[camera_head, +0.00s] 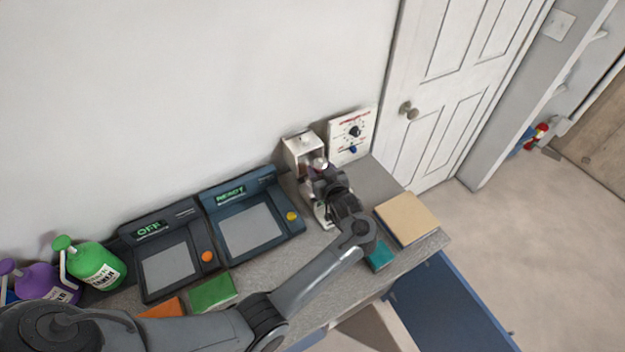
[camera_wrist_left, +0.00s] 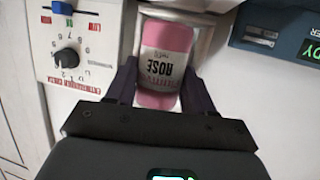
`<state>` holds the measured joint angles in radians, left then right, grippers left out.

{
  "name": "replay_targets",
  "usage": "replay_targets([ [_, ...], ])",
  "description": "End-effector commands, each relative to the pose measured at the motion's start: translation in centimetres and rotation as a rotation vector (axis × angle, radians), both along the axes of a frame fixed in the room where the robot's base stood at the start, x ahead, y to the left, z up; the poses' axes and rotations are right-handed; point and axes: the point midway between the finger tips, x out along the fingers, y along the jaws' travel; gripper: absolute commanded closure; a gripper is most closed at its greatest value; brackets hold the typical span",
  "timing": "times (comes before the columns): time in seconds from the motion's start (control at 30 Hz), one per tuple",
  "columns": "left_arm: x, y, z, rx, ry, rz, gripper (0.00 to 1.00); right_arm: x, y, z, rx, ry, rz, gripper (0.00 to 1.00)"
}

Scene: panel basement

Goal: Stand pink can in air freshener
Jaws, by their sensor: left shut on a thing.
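The pink can (camera_wrist_left: 162,62) has a white band lettered ROSE, upside down in the left wrist view. My left gripper (camera_wrist_left: 160,88) is shut on it, one dark finger on each side. The air freshener (camera_head: 303,147) is an open-fronted white housing against the wall in the head view. Its pale frame (camera_wrist_left: 204,30) surrounds the can's far end in the wrist view. The can is at the housing's opening; I cannot tell whether its base touches the floor of it. In the head view my left gripper (camera_head: 319,172) hides most of the can. My right gripper is not in view.
A white dial panel (camera_head: 351,134) stands right of the housing. Two dark consoles, reading READY (camera_head: 250,222) and OFF (camera_head: 165,255), stand to the left. Green (camera_head: 97,265) and purple (camera_head: 48,284) bottles are at far left. A tan block (camera_head: 407,219) lies at right.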

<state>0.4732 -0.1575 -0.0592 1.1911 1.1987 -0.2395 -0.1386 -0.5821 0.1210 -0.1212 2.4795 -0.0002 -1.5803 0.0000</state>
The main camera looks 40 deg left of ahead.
Motion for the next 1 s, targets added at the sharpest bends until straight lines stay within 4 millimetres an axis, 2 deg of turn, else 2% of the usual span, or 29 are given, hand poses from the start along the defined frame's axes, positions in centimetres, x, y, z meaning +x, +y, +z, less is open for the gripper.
replay_targets([
  [0.23,0.0,0.1,-0.9,0.0,0.0,-0.001,0.8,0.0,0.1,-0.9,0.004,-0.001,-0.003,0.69],
  [0.57,-0.1,0.4,-4.2,0.0,-0.001,0.003,0.8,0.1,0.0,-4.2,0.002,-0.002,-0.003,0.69],
  [0.97,-0.2,0.4,-4.3,-0.001,-0.001,0.003,0.8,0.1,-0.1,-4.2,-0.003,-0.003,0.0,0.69],
  [1.0,-0.2,0.4,-4.3,-0.001,0.0,0.003,0.44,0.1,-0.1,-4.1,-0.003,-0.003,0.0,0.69],
])
